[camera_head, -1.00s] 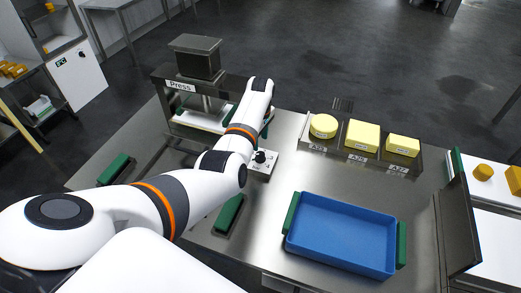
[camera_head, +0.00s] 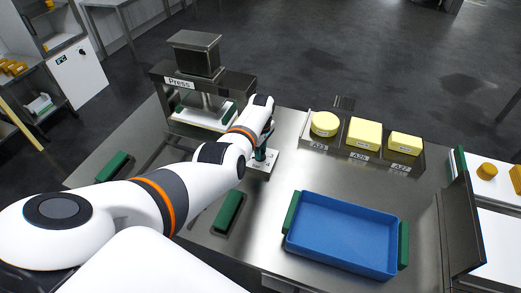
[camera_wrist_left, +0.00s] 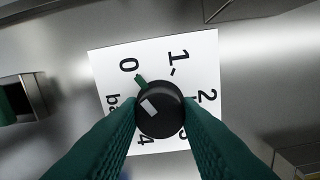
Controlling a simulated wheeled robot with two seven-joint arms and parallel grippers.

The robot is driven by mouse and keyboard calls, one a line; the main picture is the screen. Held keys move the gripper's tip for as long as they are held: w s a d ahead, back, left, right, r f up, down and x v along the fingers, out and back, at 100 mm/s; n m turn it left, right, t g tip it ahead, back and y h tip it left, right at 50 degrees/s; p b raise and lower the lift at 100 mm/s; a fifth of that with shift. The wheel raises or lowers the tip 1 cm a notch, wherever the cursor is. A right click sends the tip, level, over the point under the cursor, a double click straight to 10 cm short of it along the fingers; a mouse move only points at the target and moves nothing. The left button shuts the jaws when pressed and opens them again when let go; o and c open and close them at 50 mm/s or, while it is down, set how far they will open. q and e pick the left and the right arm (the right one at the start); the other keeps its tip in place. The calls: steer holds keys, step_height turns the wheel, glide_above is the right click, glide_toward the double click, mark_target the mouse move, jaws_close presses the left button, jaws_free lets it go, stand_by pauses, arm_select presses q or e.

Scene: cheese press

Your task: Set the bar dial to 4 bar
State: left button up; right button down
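The bar dial is a black knob (camera_wrist_left: 160,110) on a white plate (camera_wrist_left: 103,65) marked 0, 1, 2 and 4; the mark between 2 and 4 is partly covered. A green pointer at the knob's edge points towards 0. My left gripper (camera_wrist_left: 160,104) has its green fingers on either side of the knob, close against its edges; I cannot tell whether they grip it. In the head view my left gripper (camera_head: 266,152) is down at the dial plate (camera_head: 262,168) and hides the knob. My right gripper is in neither view.
The press (camera_head: 212,85) stands behind the left arm. A tray of yellow cheeses (camera_head: 362,137) is right of the dial, and a blue crate (camera_head: 341,235) with green handles is in front. A dark upright panel (camera_head: 459,225) stands at the right.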

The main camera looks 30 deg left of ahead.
arm_select(q)
steer(key=shift+c, duration=0.7)
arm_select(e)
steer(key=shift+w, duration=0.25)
